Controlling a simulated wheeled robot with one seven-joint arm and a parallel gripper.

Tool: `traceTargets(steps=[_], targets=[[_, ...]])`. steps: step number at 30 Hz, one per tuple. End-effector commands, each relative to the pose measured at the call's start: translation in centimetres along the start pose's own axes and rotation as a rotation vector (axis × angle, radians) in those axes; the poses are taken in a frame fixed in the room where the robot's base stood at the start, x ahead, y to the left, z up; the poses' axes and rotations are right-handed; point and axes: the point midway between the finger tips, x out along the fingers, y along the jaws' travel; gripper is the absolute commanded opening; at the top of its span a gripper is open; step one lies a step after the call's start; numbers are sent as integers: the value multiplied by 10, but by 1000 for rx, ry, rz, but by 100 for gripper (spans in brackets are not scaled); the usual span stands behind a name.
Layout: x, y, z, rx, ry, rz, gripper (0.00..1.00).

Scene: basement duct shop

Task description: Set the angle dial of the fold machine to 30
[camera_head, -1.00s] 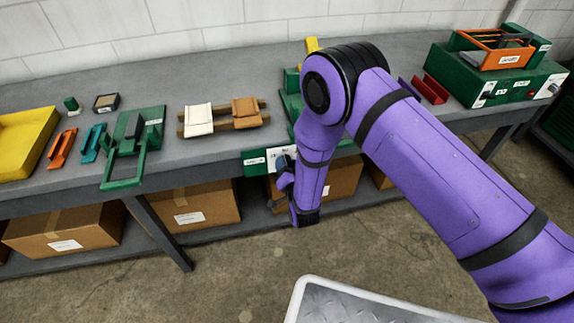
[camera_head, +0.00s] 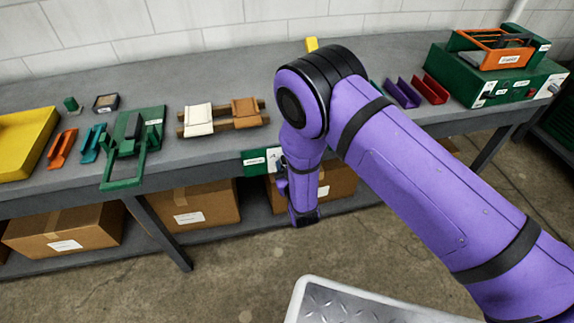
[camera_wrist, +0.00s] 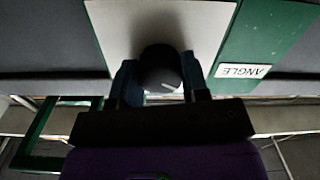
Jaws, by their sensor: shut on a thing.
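The angle dial (camera_wrist: 160,62) is a dark round knob on a pale plate in the wrist view. A short white pointer line shows on it, slanting toward the lower right; no scale numbers are readable. My gripper (camera_wrist: 160,78) is shut on the dial, one finger on each side. The fold machine (camera_head: 254,162) is green, and its front panel shows at the bench edge in the head view, with most of it hidden behind my arm. An "ANGLE" label (camera_wrist: 243,71) sits on green right of the plate in the wrist view.
Cardboard boxes (camera_head: 195,210) sit below.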

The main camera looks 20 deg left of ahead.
Motion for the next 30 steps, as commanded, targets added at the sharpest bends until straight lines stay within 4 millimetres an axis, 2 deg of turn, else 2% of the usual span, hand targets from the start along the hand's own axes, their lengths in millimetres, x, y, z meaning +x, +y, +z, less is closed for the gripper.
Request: traceTargets(steps=[8,21,22,24,25,30], targets=[[0,0,0,-65,-1,1,18],[0,0,0,-73,-2,1,18],[0,0,0,-73,-2,1,49],[0,0,0,-73,-2,1,65],[0,0,0,-73,-2,1,67],[0,0,0,-72,-2,1,67]])
